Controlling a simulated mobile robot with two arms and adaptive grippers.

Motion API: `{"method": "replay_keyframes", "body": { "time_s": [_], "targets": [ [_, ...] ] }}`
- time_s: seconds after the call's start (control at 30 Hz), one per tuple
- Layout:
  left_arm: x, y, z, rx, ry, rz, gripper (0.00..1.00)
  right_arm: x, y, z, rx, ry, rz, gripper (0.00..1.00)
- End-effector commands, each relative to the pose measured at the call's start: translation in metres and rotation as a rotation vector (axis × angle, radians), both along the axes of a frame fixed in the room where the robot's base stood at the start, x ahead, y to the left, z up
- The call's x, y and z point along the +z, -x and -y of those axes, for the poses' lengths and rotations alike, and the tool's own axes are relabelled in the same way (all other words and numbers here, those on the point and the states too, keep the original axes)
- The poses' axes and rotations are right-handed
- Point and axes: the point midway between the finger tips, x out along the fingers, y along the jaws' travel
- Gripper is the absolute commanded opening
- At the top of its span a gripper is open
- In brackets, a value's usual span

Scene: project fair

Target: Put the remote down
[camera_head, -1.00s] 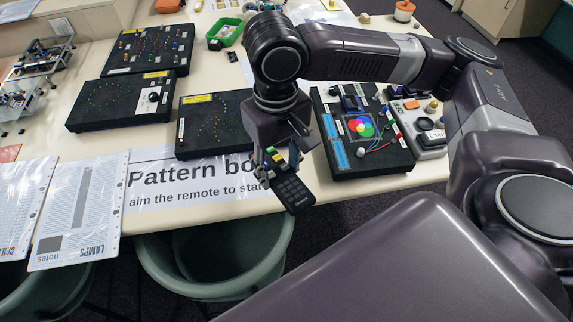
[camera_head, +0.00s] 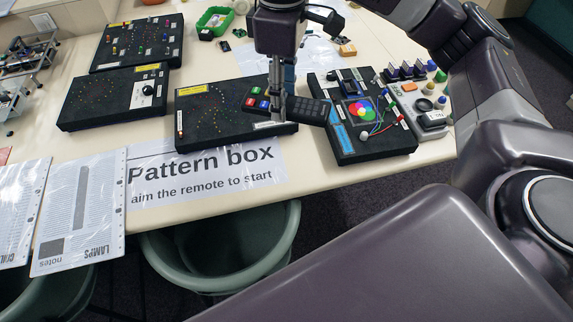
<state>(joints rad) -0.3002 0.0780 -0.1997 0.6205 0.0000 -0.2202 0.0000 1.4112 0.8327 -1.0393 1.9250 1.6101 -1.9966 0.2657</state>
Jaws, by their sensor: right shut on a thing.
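The remote (camera_head: 306,112) is a small dark handset with a keypad and a few coloured buttons at its left end. My right gripper (camera_head: 277,112) comes down from above and is shut on the remote near its middle. The remote lies crosswise in the picture, over the right part of the black pattern box (camera_head: 215,118) and the gap beside it. I cannot tell whether it touches the box. The sign "Pattern box, aim the remote to start" (camera_head: 206,182) lies in front of that box. My left gripper is not in view.
A black board with a colour disc (camera_head: 345,142) stands just right of the remote, with a grey control panel (camera_head: 421,122) beyond it. More black boxes (camera_head: 112,98) stand at left. Printed sheets (camera_head: 82,205) lie front left. A green bin (camera_head: 220,245) stands below the table edge.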

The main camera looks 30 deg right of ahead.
Motion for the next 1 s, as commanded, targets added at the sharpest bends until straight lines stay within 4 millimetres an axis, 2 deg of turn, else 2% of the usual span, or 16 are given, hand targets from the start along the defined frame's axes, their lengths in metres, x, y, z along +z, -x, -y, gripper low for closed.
{"method": "replay_keyframes", "body": {
  "time_s": [0.07, 0.17, 0.27, 0.4, 0.7, 1.0],
  "targets": [
    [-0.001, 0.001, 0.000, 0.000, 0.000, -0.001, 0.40, 0.004, -0.002, 0.001, 0.034, -0.004, -0.001, 0.14],
    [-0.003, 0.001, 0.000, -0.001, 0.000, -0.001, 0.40, -0.002, -0.003, 0.002, 0.056, -0.003, -0.005, 0.14],
    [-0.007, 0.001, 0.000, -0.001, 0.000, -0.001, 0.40, -0.019, -0.002, 0.002, 0.061, -0.004, -0.009, 0.14],
    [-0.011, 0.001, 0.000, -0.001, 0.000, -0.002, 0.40, -0.055, -0.001, 0.002, 0.060, -0.005, -0.011, 0.14],
    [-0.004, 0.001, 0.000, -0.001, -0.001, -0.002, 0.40, -0.127, -0.002, 0.002, 0.057, -0.002, -0.007, 0.14],
    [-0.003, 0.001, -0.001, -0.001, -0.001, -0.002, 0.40, -0.160, -0.002, 0.002, 0.058, -0.003, -0.004, 0.14]
  ]
}}
